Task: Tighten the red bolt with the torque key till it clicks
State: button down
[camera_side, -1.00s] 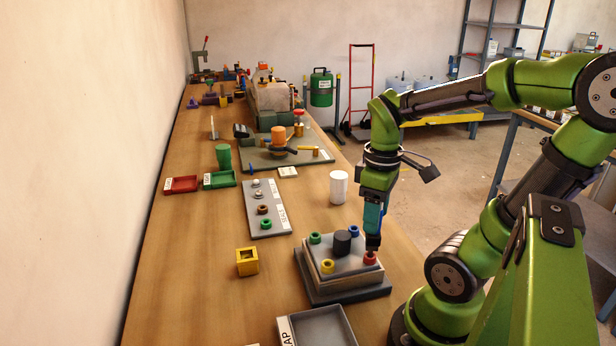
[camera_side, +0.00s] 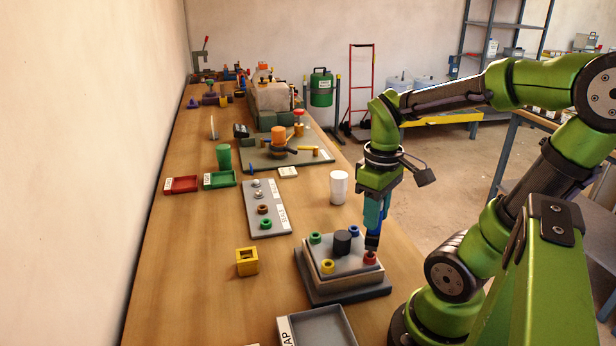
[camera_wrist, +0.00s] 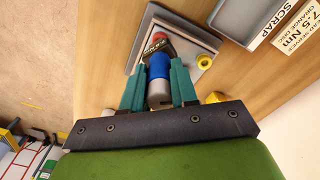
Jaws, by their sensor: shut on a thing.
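The red bolt (camera_side: 370,258) sits at the near right corner of the grey plate (camera_side: 337,263) on a block. My gripper (camera_side: 373,216) is above it, pointing down. In the wrist view, the teal fingers of my gripper (camera_wrist: 159,68) are shut on the torque key (camera_wrist: 159,72), which has a blue body and a silver end. A dark, striped piece at its far end partly covers the red bolt (camera_wrist: 158,36). In the side view its dark lower end is right at the bolt; I cannot tell whether it is seated.
Green (camera_side: 315,238), blue (camera_side: 354,231) and yellow (camera_side: 327,266) bolts and a black cylinder (camera_side: 342,242) stand on the plate. A white cup (camera_side: 339,187) is behind. A scrap tray (camera_side: 322,328) is in front. A yellow block (camera_side: 247,262) lies left, with bare table between.

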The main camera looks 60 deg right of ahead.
jog(key=shift+m, duration=0.6)
jog(key=shift+m, duration=0.9)
jog(key=shift+m, duration=0.9)
jog(key=shift+m, duration=0.9)
